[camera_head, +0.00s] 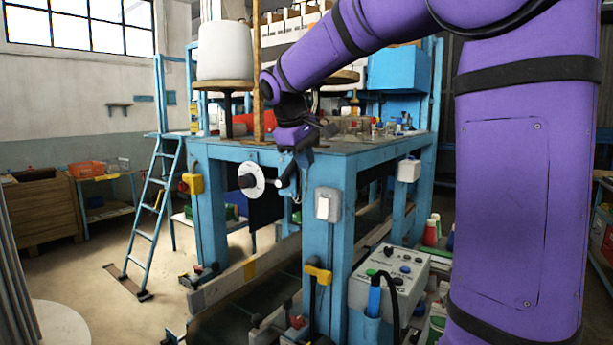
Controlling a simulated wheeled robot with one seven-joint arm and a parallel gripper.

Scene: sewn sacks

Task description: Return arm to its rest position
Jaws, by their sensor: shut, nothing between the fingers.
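My purple arm comes in from the right, bends at the top and reaches left to the front of a blue workbench (345,160). My gripper (288,182) hangs at the arm's end, small and dark, in front of the bench's front edge. It is shut with nothing between its fingers. A white disc (251,181) on the bench front is just left of it. I cannot tell whether they touch. No sack can be made out.
A large white spool (225,50) stands on a round wooden plate above the bench. A blue ladder (153,215) leans at the left. A grey control box (390,278) with buttons stands low in front. A wooden crate (42,210) is far left.

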